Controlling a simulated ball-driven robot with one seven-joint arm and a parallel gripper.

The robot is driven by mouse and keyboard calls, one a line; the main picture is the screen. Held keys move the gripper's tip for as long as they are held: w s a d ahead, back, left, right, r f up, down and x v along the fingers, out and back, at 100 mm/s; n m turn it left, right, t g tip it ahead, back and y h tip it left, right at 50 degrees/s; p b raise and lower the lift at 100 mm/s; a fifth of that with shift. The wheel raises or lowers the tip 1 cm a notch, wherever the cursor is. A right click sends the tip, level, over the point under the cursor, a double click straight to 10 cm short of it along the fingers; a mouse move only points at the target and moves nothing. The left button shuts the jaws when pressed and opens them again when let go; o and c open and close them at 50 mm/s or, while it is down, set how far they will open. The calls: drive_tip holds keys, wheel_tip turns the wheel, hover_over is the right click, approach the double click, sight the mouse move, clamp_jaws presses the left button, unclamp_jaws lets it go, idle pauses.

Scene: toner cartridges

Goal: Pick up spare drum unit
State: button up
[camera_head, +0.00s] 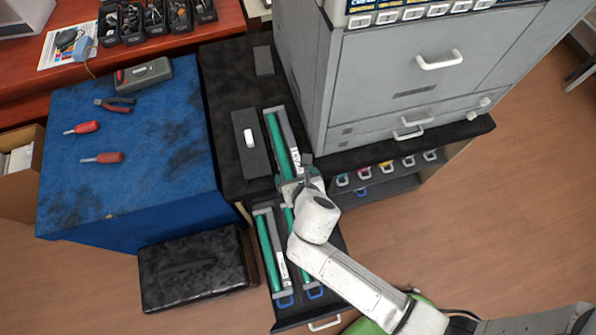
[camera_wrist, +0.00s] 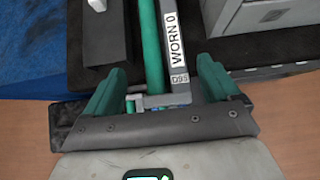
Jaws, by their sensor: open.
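A long drum unit with a green roller (camera_head: 277,142) and grey frame lies on the dark cabinet top. In the wrist view, the label on this worn drum unit (camera_wrist: 174,40) reads "WORN" plus a cut-off part. My gripper (camera_head: 296,176) is over its near end. In the wrist view my gripper's green fingers (camera_wrist: 160,84) are apart, one on each side of that end; I cannot tell whether they touch it. Two similar units with blue handles lie in the open drawer: the left drum unit (camera_head: 266,247) and the right drum unit (camera_head: 306,275), partly hidden by my arm. Their labels are unreadable.
The large grey printer (camera_head: 385,75) stands close right of the worn unit. A dark tray with a white object (camera_head: 249,137) lies left of it. A blue-covered table (camera_head: 140,165) holds tools; a black case (camera_head: 195,270) stands beside the open drawer (camera_head: 288,322).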

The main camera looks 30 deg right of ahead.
sight(292, 168)
drive_tip(key=b+x, duration=0.5)
drive_tip(key=x, duration=0.2)
drive_tip(key=shift+w+d+f, duration=0.1)
drive_tip(key=shift+w+f, duration=0.05)
drive_tip(key=shift+f, duration=0.2)
drive_tip(key=shift+w+d+f, duration=0.15)
drive_tip(key=shift+w+f, duration=0.3)
drive_tip(key=shift+w, duration=0.05)
drive_tip(key=shift+f, duration=0.15)
drive_tip(key=shift+s+d+f, duration=0.1)
drive_tip(key=shift+s+f, duration=0.05)
drive_tip(key=shift+f, duration=0.05)
drive_tip(key=c, duration=1.5)
drive_tip(key=shift+o, duration=0.2)
drive_tip(key=r+p, duration=0.8)
drive_tip(key=shift+w, duration=0.25)
drive_tip(key=shift+f, duration=0.1)
